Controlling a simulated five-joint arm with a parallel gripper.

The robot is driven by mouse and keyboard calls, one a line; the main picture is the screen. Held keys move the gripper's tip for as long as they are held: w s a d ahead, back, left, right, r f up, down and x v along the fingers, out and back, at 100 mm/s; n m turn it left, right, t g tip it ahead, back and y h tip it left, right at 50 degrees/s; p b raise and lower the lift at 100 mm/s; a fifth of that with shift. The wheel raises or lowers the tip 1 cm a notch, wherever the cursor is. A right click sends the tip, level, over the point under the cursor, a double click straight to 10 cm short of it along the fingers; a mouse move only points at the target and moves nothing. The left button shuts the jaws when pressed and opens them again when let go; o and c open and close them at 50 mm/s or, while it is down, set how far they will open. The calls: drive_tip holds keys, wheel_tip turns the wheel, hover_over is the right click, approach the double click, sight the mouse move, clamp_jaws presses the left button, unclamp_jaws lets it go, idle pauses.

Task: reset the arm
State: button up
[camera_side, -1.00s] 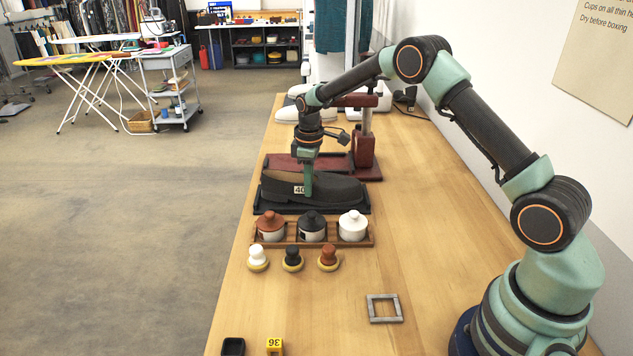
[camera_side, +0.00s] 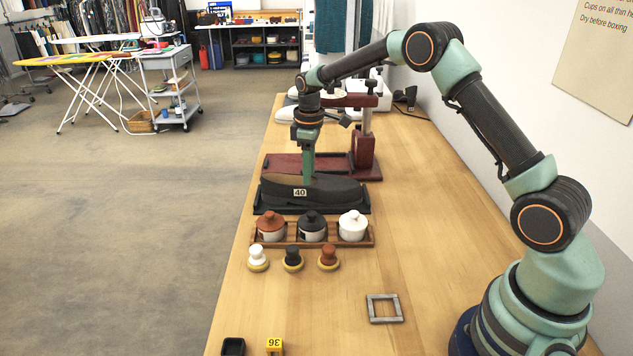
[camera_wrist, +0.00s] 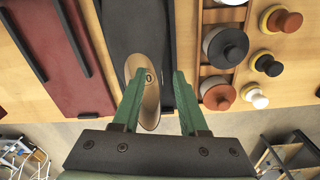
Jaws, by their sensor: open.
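My gripper (camera_side: 308,180) points down over the dark shoe (camera_side: 335,190), with its green fingers at the shoe's top in the side view. In the wrist view the two fingers of my gripper (camera_wrist: 159,75) stand well apart, and nothing is clamped between them. The tan inside of the shoe (camera_wrist: 150,100) shows between and beyond the fingers. The shoe carries a white tag (camera_side: 300,192) reading 40 and rests on a black tray (camera_side: 268,207). I cannot tell whether a finger touches the shoe.
A wooden rack (camera_side: 372,242) holds three lidded jars. Three knobbed daubers stand before it, the middle one dark (camera_side: 292,258). A grey square frame (camera_side: 385,308) lies near my base. A maroon stand (camera_side: 365,150) rises behind the shoe. The table's right side is clear.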

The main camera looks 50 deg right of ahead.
drive_tip(key=s+a+r+m+t, duration=0.1)
drive_tip(key=s+a+r+m, duration=0.1)
drive_tip(key=s+r, duration=0.5)
drive_tip(key=s+a+r+m+t, duration=0.1)
drive_tip(key=s+a+r, duration=0.15)
drive_tip(key=r, duration=0.85)
drive_tip(key=s+a+f+m+t, duration=0.1)
drive_tip(key=s+m, duration=0.1)
drive_tip(key=s, duration=0.5)
drive_tip(key=s+a+f+m+t, duration=0.1)
drive_tip(key=s+a+t, duration=0.1)
drive_tip(key=s, duration=0.6)
drive_tip(key=shift+m, duration=0.4)
